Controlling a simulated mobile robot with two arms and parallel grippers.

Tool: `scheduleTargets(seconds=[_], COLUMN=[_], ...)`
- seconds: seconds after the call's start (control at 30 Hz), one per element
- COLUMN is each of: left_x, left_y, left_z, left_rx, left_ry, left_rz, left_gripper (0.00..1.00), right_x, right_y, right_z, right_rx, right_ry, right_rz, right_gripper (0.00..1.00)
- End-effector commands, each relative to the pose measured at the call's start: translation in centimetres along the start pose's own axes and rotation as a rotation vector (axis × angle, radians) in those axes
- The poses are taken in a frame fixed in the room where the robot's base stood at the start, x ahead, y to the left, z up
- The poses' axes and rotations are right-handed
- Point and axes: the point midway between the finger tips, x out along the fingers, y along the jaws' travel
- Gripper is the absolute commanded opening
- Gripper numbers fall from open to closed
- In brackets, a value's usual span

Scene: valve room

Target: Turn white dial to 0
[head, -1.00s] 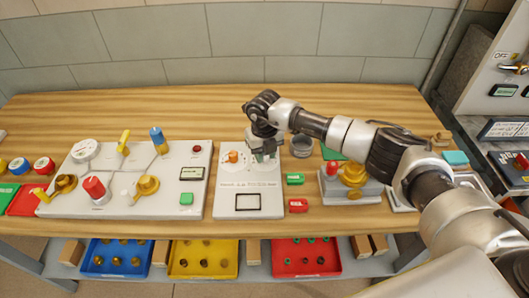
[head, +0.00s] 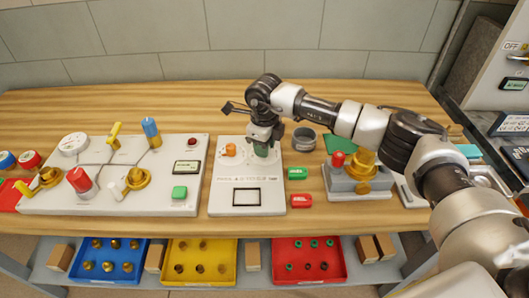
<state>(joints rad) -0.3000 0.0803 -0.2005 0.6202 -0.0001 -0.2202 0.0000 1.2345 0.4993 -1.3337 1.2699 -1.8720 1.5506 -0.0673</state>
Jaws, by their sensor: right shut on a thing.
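A white round dial (head: 74,143) with fine markings lies at the back left of the white pipe panel; its reading is too small to make out. My right gripper (head: 263,150) points down over the small white panel (head: 247,175), right of the white pipe panel. It is shut on a greenish knob there, mostly hidden by the fingers. An orange knob (head: 229,150) stands just left of it. My right gripper is well away from the white dial. My left gripper is not in view.
The pipe panel (head: 60,200) carries a red knob (head: 79,179), yellow and blue levers and brass valves. Bare wood runs along the back.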

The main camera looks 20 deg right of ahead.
Motion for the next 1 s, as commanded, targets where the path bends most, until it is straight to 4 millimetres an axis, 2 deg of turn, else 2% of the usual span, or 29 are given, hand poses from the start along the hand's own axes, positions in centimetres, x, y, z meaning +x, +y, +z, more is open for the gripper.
scheduleTargets(seconds=[0.03, 0.5, 1.0], left_x=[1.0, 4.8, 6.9], left_y=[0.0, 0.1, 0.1], left_z=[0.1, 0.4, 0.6], left_rx=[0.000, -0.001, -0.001], left_ry=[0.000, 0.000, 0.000], left_rz=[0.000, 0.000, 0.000], left_gripper=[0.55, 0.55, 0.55], right_x=[0.4, 0.2, 0.0], right_y=[-0.1, -0.1, -0.1], right_z=[0.0, 0.1, 0.0], right_rx=[-0.043, -0.487, -0.821], right_ry=[-0.002, -0.003, -0.002], right_rz=[-0.002, -0.004, -0.003], right_gripper=[0.06, 0.06, 0.06])
